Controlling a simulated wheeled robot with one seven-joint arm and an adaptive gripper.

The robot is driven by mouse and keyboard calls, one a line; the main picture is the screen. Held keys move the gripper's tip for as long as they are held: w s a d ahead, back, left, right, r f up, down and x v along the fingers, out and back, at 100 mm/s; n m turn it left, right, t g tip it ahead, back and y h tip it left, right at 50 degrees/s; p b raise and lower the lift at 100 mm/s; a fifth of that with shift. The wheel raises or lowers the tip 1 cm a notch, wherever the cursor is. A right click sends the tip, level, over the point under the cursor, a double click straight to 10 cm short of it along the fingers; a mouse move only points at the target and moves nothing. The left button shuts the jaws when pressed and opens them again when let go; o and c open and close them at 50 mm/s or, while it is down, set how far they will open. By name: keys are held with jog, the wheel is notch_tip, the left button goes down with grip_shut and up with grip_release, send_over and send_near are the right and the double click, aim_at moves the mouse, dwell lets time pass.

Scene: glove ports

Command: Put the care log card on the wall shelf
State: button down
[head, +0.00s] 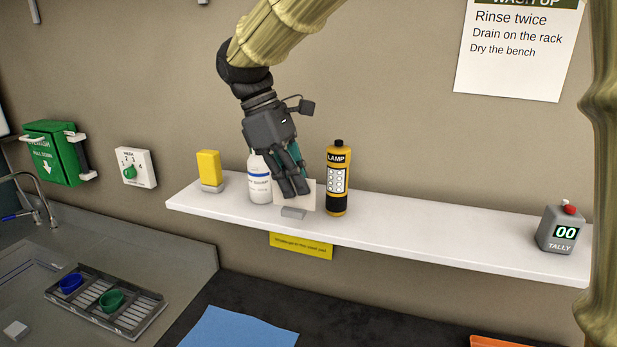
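A small pale card (309,197), which looks like the care log card, is upright at the white wall shelf (430,238), between a white bottle and a yellow lamp. Its face is partly hidden by my gripper, and I cannot read any writing on it. A small grey block (293,212) shows at its lower front edge; it may be the card's foot. My gripper (296,188) points down over the shelf, its fingers in front of or around the card. I cannot tell whether the fingers grip the card, or whether the card rests on the shelf.
The white bottle (260,184) is close left of my gripper, and the yellow lamp (337,180) close right. A yellow block (209,168) stands near the shelf's left end, a tally counter (561,230) at its right end. The shelf between lamp and counter is clear.

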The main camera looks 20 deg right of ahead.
jog(key=w+d+f+p, duration=0.1)
jog(key=w+p, duration=0.1)
jog(key=w+d+f+p, duration=0.1)
jog(key=w+d, duration=0.1)
jog(key=w+d+f+p, duration=0.1)
jog(key=w+d+p, duration=0.1)
jog(key=shift+w+f+p, duration=0.2)
jog(key=shift+w+p, duration=0.05)
jog(key=shift+p, duration=0.05)
jog(key=shift+f, duration=0.45)
jog(key=shift+f, duration=0.15)
jog(key=c, duration=1.6)
grip_release()
jog(key=shift+c, duration=0.2)
jog(key=b+v, duration=0.4)
jog(key=v, duration=0.8)
jog(key=shift+r, duration=0.25)
